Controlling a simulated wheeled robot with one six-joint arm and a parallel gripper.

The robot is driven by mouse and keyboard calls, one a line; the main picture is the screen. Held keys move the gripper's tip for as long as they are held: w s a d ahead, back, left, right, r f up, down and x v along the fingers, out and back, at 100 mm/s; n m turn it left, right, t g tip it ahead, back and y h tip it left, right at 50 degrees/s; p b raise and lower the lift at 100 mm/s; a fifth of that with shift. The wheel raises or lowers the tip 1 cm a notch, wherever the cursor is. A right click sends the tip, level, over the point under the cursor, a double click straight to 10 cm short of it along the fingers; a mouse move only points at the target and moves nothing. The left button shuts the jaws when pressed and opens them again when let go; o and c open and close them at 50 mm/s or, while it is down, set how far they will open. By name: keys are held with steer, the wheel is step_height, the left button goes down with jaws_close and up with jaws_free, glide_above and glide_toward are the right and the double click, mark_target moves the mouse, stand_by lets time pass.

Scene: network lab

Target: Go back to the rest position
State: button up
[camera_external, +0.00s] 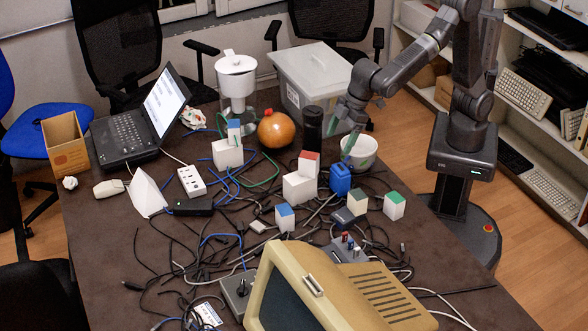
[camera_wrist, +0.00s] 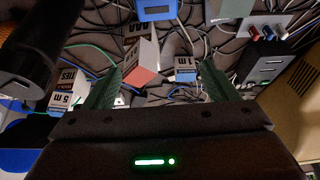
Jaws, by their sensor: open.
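My gripper (camera_external: 352,142) hangs above the right part of the table (camera_external: 110,246), near the white bowl (camera_external: 366,152). In the wrist view my gripper (camera_wrist: 160,85) shows two green fingers spread wide apart with nothing between them touching both. Beyond the fingers, a white block with a red top (camera_wrist: 144,58) and a white block marked "1 m" (camera_wrist: 186,62) lie on the cluttered table. My arm reaches in from the right, bent at the elbow. Whether the fingertips touch the bowl cannot be told.
Cables cover the table's middle. A beige monitor (camera_external: 335,290) stands in front. Shelves (camera_external: 540,90) rise behind my arm at right.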

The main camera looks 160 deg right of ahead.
steer(key=w+a+f+n, duration=0.2)
steer(key=w+a+f, duration=0.1)
steer(key=w+a, duration=1.7)
steer(key=shift+t+y, duration=0.3)
steer(key=shift+f, duration=0.1)
stand_by(0.6)
